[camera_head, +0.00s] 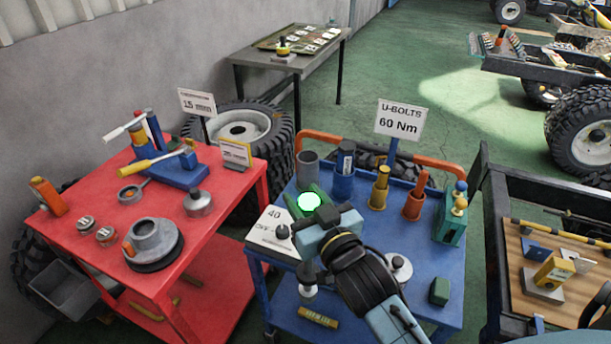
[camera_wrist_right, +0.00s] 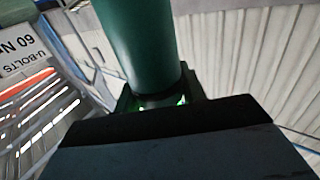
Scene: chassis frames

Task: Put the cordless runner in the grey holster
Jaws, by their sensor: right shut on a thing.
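The grey holster (camera_head: 306,172) is an upright grey tube at the back left of the blue cart, its mouth facing up. My right gripper (camera_head: 304,222) is just in front of it in the head view. It is shut on a green tool (camera_head: 292,204) with a bright green lit disc, seemingly the cordless runner. In the right wrist view the dark green cylinder (camera_wrist_right: 142,45) of this tool rises from the jaws, with a green glow at its base. The tool is apart from the holster's mouth; its far end is unclear. My left gripper is not in view.
A navy holster (camera_head: 343,186), a yellow one (camera_head: 378,198) and an orange one (camera_head: 413,208) stand right of the grey one. A green box (camera_head: 448,228) is farther right. The U-bolts sign (camera_head: 401,119) rises behind. A red cart (camera_head: 95,205) stands left.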

